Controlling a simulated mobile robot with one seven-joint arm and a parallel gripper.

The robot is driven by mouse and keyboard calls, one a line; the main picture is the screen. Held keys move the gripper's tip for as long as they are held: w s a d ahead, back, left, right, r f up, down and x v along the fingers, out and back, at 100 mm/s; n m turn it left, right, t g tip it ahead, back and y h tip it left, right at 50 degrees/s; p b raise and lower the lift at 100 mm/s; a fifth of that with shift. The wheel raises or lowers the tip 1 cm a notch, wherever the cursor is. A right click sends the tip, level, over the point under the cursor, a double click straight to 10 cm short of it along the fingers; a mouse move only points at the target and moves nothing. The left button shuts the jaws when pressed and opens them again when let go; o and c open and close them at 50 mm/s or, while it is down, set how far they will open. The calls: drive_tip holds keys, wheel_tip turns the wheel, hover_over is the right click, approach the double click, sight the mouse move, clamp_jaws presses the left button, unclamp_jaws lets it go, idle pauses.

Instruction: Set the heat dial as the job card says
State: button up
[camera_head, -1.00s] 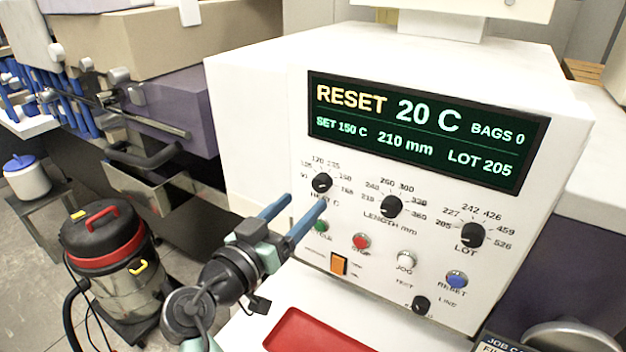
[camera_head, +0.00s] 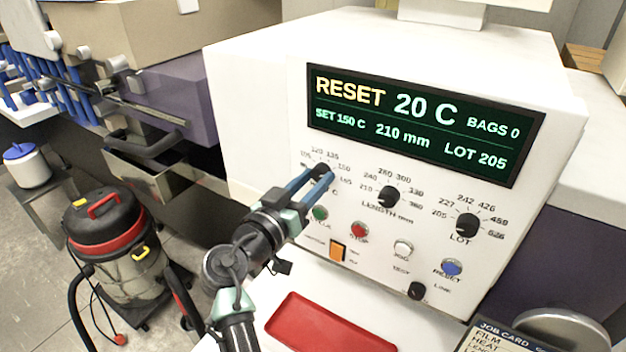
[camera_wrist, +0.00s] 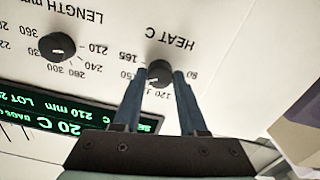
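The heat dial (camera_wrist: 158,73) is a small black knob under the display. In the wrist view, which is upside down, it sits between the two blue fingertips of my gripper (camera_wrist: 160,78). The fingers are at its sides; I cannot tell if they press on it. In the head view my gripper (camera_head: 317,178) largely covers the dial. The display (camera_head: 420,125) reads RESET, 20 C, SET 150 C, 210 mm, LOT 205, BAGS 0. The job card (camera_head: 497,338) is at the bottom edge; FILM and HEAT show, but their values are cut off.
The length dial (camera_head: 388,196) and lot dial (camera_head: 467,225) are to the right. Below are green (camera_head: 320,213), red (camera_head: 359,230), white (camera_head: 403,248) and blue (camera_head: 452,267) buttons, an orange switch (camera_head: 337,251) and a black selector (camera_head: 416,291). A red tray (camera_head: 330,325) lies in front.

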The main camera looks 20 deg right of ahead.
clamp_jaws()
drive_tip(key=shift+n, duration=0.4)
drive_tip(key=shift+f+n+b, duration=0.1)
drive_tip(key=shift+n+b, duration=0.5)
drive_tip(key=shift+n, duration=0.4)
drive_tip(key=n, duration=0.3)
drive_tip(key=shift+n, duration=0.3)
drive_tip(key=n, duration=0.5)
drive_tip(key=shift+p, duration=0.35)
drive_tip(key=shift+n+p, duration=0.65)
drive_tip(key=shift+n, duration=1.45)
